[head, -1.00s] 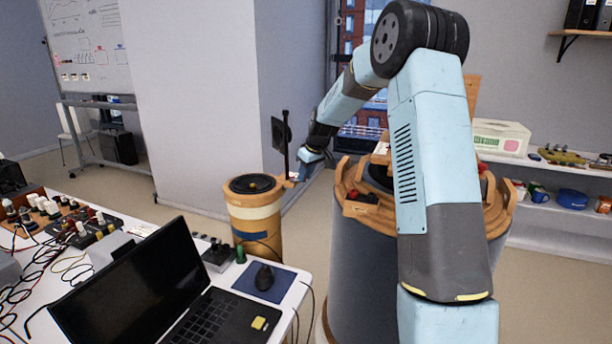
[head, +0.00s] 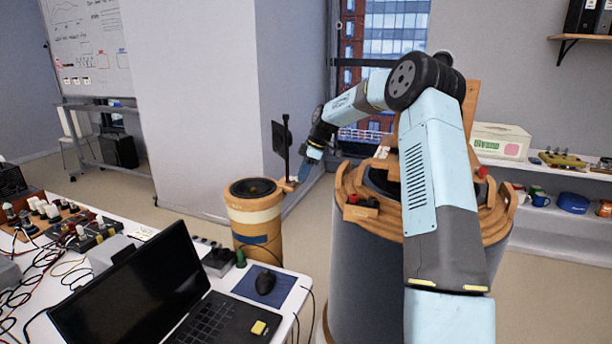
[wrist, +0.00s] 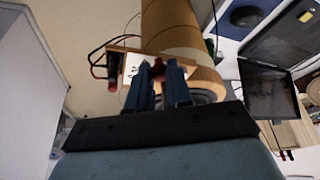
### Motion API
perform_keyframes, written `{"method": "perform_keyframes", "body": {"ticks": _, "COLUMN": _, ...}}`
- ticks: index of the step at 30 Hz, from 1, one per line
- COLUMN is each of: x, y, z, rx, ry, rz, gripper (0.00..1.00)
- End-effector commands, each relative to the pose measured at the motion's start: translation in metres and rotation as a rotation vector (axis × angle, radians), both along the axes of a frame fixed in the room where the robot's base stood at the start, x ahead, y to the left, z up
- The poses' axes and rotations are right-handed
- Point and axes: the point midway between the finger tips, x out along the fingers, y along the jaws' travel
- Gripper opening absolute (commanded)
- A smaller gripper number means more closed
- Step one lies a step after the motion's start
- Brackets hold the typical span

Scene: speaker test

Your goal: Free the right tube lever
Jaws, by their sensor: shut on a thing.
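The tan wooden tube (head: 256,223) with a round black top stands behind the desk in the head view. My gripper (head: 306,172) is at this lever, pointing down. In the wrist view the two blue fingers of my gripper (wrist: 159,85) are close together against the tube's side, shut on a small part between them that I take for the lever. The fingers hide most of that part. The tube (wrist: 168,25) rises behind them, with a wooden plate carrying red and black connectors beside it.
A large grey drum (head: 362,270) with a wooden ring top stands right of the tube, beneath my arm. A white desk (head: 294,318) with a laptop (head: 130,295) and mouse (head: 265,280) is in front. Shelves (head: 555,211) line the right wall. Floor is free left of the tube.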

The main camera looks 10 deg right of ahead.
Motion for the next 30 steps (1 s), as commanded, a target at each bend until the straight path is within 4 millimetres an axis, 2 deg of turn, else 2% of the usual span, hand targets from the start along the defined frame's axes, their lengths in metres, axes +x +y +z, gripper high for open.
{"method": "perform_keyframes", "body": {"ticks": 9, "x": 0.0036, "y": 0.0048, "z": -0.0010, "rx": 0.002, "ry": 0.003, "rz": 0.111, "gripper": 0.00}}
{"method": "perform_keyframes", "body": {"ticks": 24, "x": 0.0039, "y": 0.0065, "z": -0.0009, "rx": 0.002, "ry": 0.004, "rz": 0.131, "gripper": 0.00}}
{"method": "perform_keyframes", "body": {"ticks": 25, "x": 0.0039, "y": 0.0065, "z": -0.0009, "rx": 0.002, "ry": 0.003, "rz": 0.130, "gripper": 0.20}}
{"method": "perform_keyframes", "body": {"ticks": 30, "x": 0.0041, "y": 0.0058, "z": -0.0006, "rx": 0.001, "ry": 0.003, "rz": 0.129, "gripper": 0.36}}
